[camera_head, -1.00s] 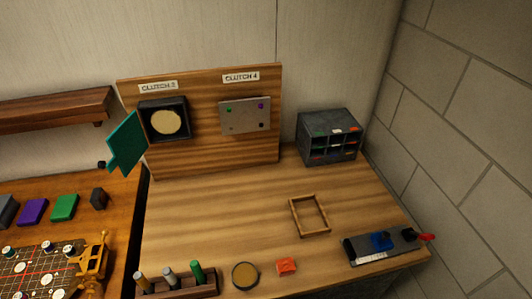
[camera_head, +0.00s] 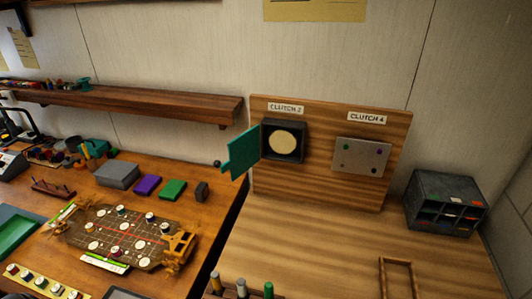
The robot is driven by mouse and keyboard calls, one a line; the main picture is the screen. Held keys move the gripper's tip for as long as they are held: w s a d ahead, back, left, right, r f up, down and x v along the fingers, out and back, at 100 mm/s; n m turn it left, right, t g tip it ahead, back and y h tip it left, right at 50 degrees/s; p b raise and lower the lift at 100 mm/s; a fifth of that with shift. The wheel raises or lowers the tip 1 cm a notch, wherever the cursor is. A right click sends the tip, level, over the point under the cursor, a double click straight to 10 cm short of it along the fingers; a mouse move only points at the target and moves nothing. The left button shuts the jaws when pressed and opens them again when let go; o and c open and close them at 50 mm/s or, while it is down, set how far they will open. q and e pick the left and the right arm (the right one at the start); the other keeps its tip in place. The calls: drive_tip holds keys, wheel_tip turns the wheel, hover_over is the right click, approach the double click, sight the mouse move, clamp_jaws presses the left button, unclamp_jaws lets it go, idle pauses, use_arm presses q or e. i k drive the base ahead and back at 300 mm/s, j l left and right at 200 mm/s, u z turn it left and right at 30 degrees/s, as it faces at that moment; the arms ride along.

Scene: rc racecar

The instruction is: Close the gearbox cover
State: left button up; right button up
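On the upright wooden board, under the label "CLUTCH 2", is a dark square gearbox housing (camera_head: 299,155) with a round cream disc (camera_head: 284,143) inside. A teal cover (camera_head: 241,154) stands swung open on the housing's left side, sticking out toward the left. A dark round knob (camera_head: 217,164) shows at the cover's outer edge. Under the label "CLUTCH 4", a flat grey plate (camera_head: 361,158) with several coloured dots is on the board. Neither of my grippers is in view.
The right wooden table (camera_head: 310,235) is clear in front of the board. A small grey drawer cabinet (camera_head: 444,204) stands at right, and a wooden frame (camera_head: 399,280) lies in front. The left table holds a car chassis (camera_head: 120,238) and coloured blocks. A shelf (camera_head: 150,105) hangs on the wall.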

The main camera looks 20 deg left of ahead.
sight(237, 154)
drive_tip(key=k+j+z, duration=0.15)
drive_tip(key=j+z, duration=0.15)
drive_tip(key=j, duration=0.15)
drive_tip(key=k+j+z, duration=0.15)
drive_tip(key=j+z, duration=0.15)
drive_tip(key=k+j+z, duration=0.3)
drive_tip(key=j, duration=0.2)
drive_tip(key=k+j+z, duration=0.15)
drive_tip(key=k+j, duration=0.45)
drive_tip(key=j, duration=0.2)
drive_tip(key=k+j+z, duration=0.15)
drive_tip(key=k+j, duration=1.55)
drive_tip(key=j, duration=0.2)
drive_tip(key=i+l+u, duration=0.15)
drive_tip(key=l+u, duration=0.15)
drive_tip(key=i+l+u, duration=0.15)
drive_tip(key=l+u, duration=0.15)
drive_tip(key=i+l+u, duration=0.1)
drive_tip(key=l+u, duration=0.25)
drive_tip(key=l, duration=0.15)
drive_tip(key=l+u, duration=0.3)
drive_tip(key=i+l, duration=0.05)
drive_tip(key=l, duration=0.05)
